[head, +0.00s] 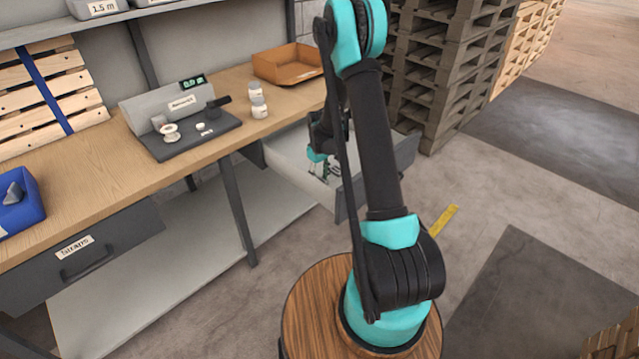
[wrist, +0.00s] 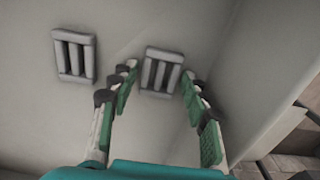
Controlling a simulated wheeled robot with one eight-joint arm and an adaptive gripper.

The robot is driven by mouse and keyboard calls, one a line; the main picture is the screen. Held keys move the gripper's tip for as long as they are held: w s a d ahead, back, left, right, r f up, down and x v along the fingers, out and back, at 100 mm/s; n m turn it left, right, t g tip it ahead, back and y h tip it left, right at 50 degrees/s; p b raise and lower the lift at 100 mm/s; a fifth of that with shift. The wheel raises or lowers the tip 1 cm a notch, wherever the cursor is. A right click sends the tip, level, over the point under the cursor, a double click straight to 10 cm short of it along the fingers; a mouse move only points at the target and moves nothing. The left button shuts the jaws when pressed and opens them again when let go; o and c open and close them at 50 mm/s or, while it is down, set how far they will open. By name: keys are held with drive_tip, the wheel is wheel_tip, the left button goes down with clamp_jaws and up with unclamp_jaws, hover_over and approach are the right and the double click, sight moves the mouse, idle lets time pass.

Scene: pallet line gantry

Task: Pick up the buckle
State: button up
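Two grey ladder-like buckles lie on the pale floor of an open drawer (head: 378,172). In the wrist view one buckle (wrist: 160,71) lies ahead, between the tips of my gripper (wrist: 159,82). The other buckle (wrist: 74,55) lies to the left, outside the fingers. My gripper is open, with its green-padded fingers spread on either side of the nearer buckle. I cannot tell whether they touch it. In the head view my gripper (head: 322,168) reaches down into the drawer, and my arm hides part of it.
The drawer's side wall (wrist: 236,85) rises close on the right of my fingers. Stacked pallets (head: 440,75) stand behind the drawer.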

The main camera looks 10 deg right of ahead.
drive_tip(key=c, duration=0.8)
drive_tip(key=shift+r, duration=0.1)
